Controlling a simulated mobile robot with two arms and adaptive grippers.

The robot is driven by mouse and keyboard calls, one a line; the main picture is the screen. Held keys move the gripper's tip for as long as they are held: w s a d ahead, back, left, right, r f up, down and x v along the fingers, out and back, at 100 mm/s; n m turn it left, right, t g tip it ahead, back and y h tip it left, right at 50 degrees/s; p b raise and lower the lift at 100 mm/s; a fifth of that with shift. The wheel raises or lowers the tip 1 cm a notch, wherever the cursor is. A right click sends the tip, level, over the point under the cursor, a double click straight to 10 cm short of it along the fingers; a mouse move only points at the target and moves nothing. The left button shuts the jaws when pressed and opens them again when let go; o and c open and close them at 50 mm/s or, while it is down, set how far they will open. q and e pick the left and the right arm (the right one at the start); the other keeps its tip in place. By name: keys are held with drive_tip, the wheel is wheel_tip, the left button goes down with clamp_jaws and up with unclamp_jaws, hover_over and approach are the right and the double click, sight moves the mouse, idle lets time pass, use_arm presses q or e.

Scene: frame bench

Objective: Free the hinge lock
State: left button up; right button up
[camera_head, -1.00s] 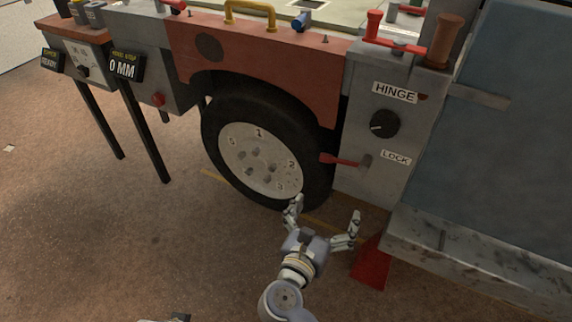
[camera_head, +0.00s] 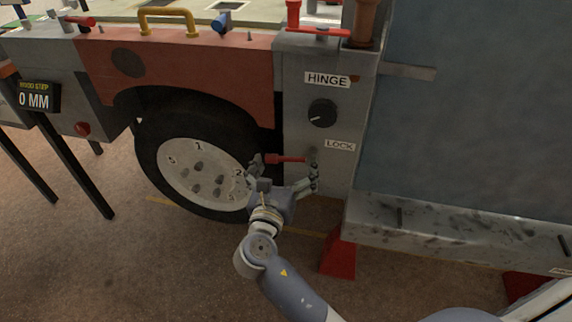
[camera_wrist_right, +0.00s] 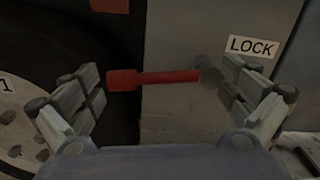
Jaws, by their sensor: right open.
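The hinge lock handle (camera_head: 287,159) is a red lever with a thicker red end, pointing left from a grey pivot on the grey panel (camera_head: 303,185). It lies level beside the white LOCK label (camera_head: 339,146). A black knob (camera_head: 321,113) sits above it, under the HINGE label (camera_head: 327,79). My right gripper (camera_head: 285,168) is open, its fingers on either side of the lever. In the right wrist view the red lever (camera_wrist_right: 150,79) spans between the open fingers, and I cannot tell whether they touch it. My left gripper is not in view.
A wheel (camera_head: 200,172) with numbered studs stands left of the panel under a red fender (camera_head: 180,75). A speckled ledge (camera_head: 450,235) juts out at lower right, above a red stand (camera_head: 339,256). A display reading 0 MM (camera_head: 38,97) is at far left.

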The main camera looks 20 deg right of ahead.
drive_tip(key=shift+d, duration=0.1)
drive_tip(key=c, duration=0.7)
drive_tip(key=shift+r, duration=0.1)
drive_tip(key=c, duration=0.7)
drive_tip(key=shift+r, duration=0.1)
